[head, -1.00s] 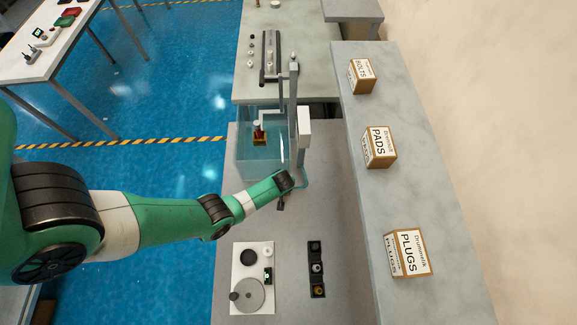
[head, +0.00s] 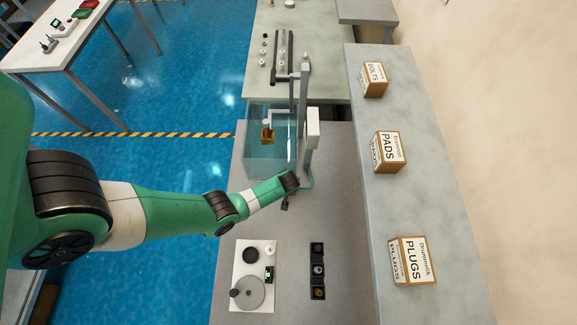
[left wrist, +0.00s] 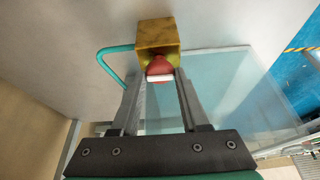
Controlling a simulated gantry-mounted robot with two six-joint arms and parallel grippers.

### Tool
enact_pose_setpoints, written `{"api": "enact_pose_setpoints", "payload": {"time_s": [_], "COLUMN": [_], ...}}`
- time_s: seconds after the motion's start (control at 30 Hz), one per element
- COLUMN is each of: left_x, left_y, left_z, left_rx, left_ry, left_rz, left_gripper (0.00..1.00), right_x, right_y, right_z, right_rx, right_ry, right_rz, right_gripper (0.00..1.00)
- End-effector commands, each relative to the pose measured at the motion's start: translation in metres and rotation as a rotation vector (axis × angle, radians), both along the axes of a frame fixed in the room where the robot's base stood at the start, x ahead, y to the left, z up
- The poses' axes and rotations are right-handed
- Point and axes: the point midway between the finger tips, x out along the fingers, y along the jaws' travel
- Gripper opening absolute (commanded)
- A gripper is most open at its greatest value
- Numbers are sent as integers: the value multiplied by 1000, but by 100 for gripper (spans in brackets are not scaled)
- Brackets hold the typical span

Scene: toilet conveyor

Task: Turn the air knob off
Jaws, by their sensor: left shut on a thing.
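The air knob (left wrist: 160,66) is red with a white bar across its front and sits on a brass-yellow block (left wrist: 158,35) in the left wrist view. A teal hose (left wrist: 115,62) curves out from the block's left side. My left gripper (left wrist: 160,82) has its two dark fingers on either side of the knob and is shut on it. In the head view my left gripper (head: 286,203) is at the grey bench beside the water tank, and the knob is too hidden to make out there. My right gripper is not in view.
A clear water tank (head: 262,166) with a tall grey post (head: 302,95) stands just beyond my left gripper. A white plate (head: 240,299) and a black strip (head: 317,271) lie nearer on the bench. Boxes marked PLUGS (head: 412,261), PADS (head: 389,152) and BOLTS (head: 374,79) line the right shelf.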

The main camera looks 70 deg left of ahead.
Motion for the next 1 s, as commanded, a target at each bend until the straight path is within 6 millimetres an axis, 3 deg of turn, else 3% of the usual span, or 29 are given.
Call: {"api": "enact_pose_setpoints", "payload": {"time_s": [0.37,1.0], "left_x": [-2,-4], "left_y": [1,5], "left_z": [1,-1], "left_rx": [0,0], "left_ry": [0,-3], "left_rz": [-196,-790], "left_gripper": [0,0], "right_x": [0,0], "right_y": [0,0], "right_z": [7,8], "right_rx": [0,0], "right_ry": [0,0], "right_rz": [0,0], "right_gripper": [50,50]}}
